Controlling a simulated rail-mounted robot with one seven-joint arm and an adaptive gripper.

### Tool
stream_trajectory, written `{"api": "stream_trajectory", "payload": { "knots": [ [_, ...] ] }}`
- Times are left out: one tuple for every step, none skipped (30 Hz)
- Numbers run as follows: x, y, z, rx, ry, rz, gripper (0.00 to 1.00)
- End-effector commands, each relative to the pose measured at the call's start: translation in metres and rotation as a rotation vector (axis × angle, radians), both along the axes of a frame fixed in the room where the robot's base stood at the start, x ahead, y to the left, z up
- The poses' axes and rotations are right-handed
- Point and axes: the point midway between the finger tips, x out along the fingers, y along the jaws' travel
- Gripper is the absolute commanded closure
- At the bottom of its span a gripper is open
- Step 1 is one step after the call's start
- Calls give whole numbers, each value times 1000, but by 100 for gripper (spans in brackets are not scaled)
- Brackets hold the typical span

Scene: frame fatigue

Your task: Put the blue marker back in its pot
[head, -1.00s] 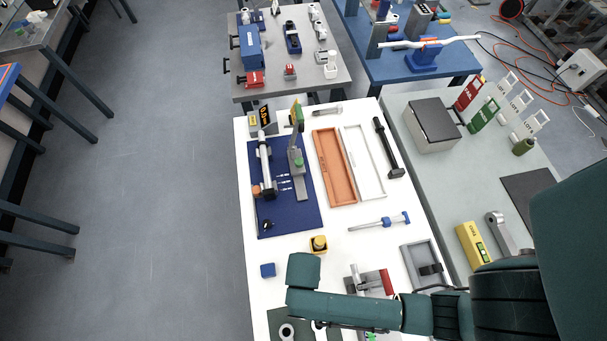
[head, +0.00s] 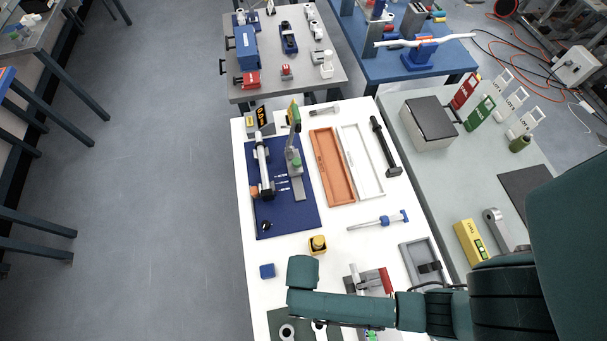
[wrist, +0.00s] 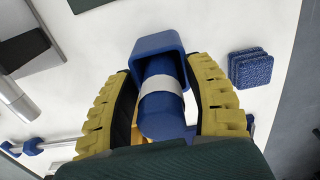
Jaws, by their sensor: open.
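The blue marker (wrist: 160,115), a thick blue cylinder with a white band, stands between the fingers of my gripper (wrist: 168,118) in the wrist view. The jaws are open, with one yellow ribbed finger on each side of the marker. Its far end is at the mouth of a blue square pot (wrist: 152,44) and appears to be inside it; how deep it sits is hidden. In the head view my arm covers the marker, pot and gripper.
A small blue block (head: 267,270) lies near the table's left edge; it also shows in the wrist view (wrist: 249,68). A yellow block-like item (head: 318,244) stands just beyond my arm. A grey vise-like tool with a red part (head: 378,281) is to the right.

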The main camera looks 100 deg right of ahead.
Motion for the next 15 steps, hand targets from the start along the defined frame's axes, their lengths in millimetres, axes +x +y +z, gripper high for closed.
{"api": "stream_trajectory", "payload": {
  "knots": [
    [1, 0, 6, -2, -5, 0, 48],
    [1, 0, 15, -2, -5, 0, 48],
    [1, 0, 25, -2, -5, 0, 48],
    [0, 1, 31, -1, -4, 1, 48],
    [-1, 3, 39, -2, -5, 1, 48],
    [-2, 4, 50, -1, -4, 2, 48],
    [-2, 4, 60, -2, -5, 2, 48],
    [-2, 4, 69, -1, -4, 1, 48],
    [-2, 4, 81, -2, -5, 1, 48],
    [-2, 4, 88, -1, -4, 1, 48],
    [-2, 4, 97, -2, -6, 1, 48],
    [-2, 4, 108, -2, -5, 0, 48],
    [-2, 4, 115, -1, -4, 0, 48],
    [-2, 4, 123, -1, -4, 0, 48],
    [-2, 4, 132, -1, -4, 0, 48]
  ]
}}
